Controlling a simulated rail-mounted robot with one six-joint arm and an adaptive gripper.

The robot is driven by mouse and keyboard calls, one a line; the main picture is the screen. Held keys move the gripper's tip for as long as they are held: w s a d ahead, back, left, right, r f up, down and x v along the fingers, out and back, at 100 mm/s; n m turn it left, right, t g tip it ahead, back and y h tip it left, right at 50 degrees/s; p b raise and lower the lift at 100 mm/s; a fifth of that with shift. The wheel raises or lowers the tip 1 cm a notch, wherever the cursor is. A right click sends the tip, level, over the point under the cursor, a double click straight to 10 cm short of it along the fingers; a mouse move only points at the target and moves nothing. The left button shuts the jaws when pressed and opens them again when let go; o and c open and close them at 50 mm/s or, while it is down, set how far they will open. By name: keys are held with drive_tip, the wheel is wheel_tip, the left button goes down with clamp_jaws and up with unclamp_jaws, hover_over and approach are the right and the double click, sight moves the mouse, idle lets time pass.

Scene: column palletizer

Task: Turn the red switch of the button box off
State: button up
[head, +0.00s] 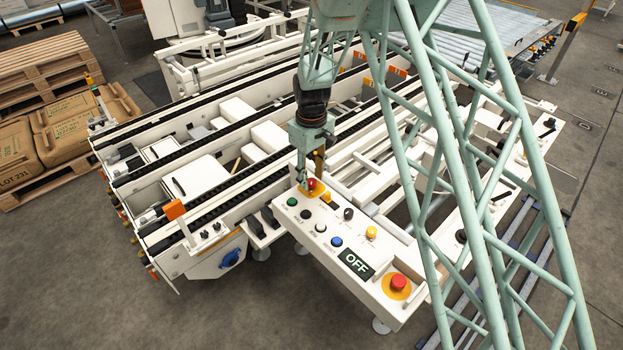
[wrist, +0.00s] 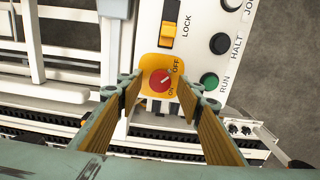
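The red switch (wrist: 160,80) is a round red knob on a yellow plate with ON and OFF labels. Its pale mark points to the upper right in the wrist view, toward the OFF side. In the head view the red switch (head: 313,184) is at the far end of the white button box (head: 322,254). My gripper (wrist: 159,88) is open, with its fingers apart on either side of the knob. In the head view my gripper (head: 311,165) points down at the switch; contact cannot be told. A dark display (head: 356,263) on the box reads OFF.
A yellow LOCK slider (wrist: 168,23), a black HALT button (wrist: 219,43) and a green RUN button (wrist: 209,81) are close by. A red mushroom button (head: 398,282) sits at the box's near end. White conveyor frames (head: 200,187) lie behind; open floor is in front.

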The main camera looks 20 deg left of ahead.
sight(314, 182)
wheel_tip(314, 182, up, 11)
idle(0.7)
drive_tip(key=shift+r, duration=0.1)
idle(0.4)
drive_tip(key=s+d+r+m+t, duration=0.1)
drive_tip(key=s+d+r+m, duration=0.1)
drive_tip(key=s+d+r, duration=0.55)
drive_tip(key=s+d+r+m, duration=0.2)
drive_tip(key=d+r, duration=0.9)
drive_tip(key=r, duration=0.1)
drive_tip(key=s+d+r+m+t, duration=0.1)
drive_tip(key=s+d+r+m, duration=0.1)
drive_tip(key=s+d+r, duration=0.55)
drive_tip(key=s+d+r+m+t, duration=0.1)
drive_tip(key=s+d+r+m, duration=0.2)
drive_tip(key=s+d+r, duration=0.75)
drive_tip(key=s+d+f+m, duration=0.1)
drive_tip(key=s+d, duration=0.1)
drive_tip(key=s, duration=0.4)
drive_tip(key=s+d+f+m, duration=0.1)
drive_tip(key=s+d, duration=0.2)
drive_tip(key=s, duration=0.3)
drive_tip(key=s+d+f+m+t, duration=0.1)
drive_tip(key=s+d, duration=0.2)
drive_tip(key=s, duration=0.3)
